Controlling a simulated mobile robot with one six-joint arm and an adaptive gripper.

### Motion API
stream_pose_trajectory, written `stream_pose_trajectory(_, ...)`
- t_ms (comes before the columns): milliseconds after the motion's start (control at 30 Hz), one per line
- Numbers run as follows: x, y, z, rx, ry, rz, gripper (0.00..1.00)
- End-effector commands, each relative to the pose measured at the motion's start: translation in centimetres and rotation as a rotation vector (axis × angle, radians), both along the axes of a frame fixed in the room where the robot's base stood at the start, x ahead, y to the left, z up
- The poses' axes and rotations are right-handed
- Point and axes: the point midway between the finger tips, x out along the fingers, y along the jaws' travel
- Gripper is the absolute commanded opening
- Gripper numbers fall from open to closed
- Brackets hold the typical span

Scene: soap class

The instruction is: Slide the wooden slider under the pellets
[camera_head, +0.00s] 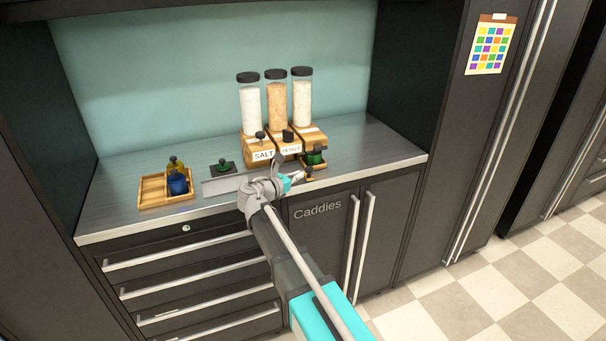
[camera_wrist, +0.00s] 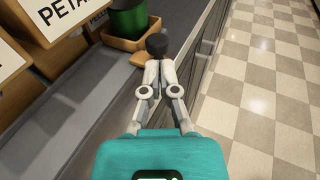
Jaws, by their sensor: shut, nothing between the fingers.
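The wooden slider (camera_head: 316,165) is at the right end of the dispenser, by the pellets bay, and carries a green container (camera_head: 315,157). In the wrist view the slider (camera_wrist: 119,42) holds the green container (camera_wrist: 129,20), beside the partly hidden PELLETS label (camera_wrist: 97,18). A dark round knob (camera_wrist: 157,43) shows at the slider's near side. My gripper (camera_head: 299,177) is in front of the slider, near the counter edge. In the wrist view its fingers (camera_wrist: 156,62) are shut and empty, with their tips right at the knob. I cannot tell whether they touch it.
The wooden dispenser holds three clear tubes; the pellets tube (camera_head: 302,100) is rightmost. SALT (camera_head: 263,155) and PETALS (camera_head: 291,149) labels show. At left are a wooden tray (camera_head: 152,190) with blue and olive containers and a dark plate (camera_head: 222,170) with a green item. The right counter end is clear.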

Motion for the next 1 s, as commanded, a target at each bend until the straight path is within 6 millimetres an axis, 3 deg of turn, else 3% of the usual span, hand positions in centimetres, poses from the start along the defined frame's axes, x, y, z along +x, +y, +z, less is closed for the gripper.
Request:
stream_pose_trajectory(600,-6.3,6.7,1.3,0.002,0.0,0.003,0.0)
stream_pose_trajectory(1000,-7.2,7.6,1.4,0.002,0.001,0.0,0.0)
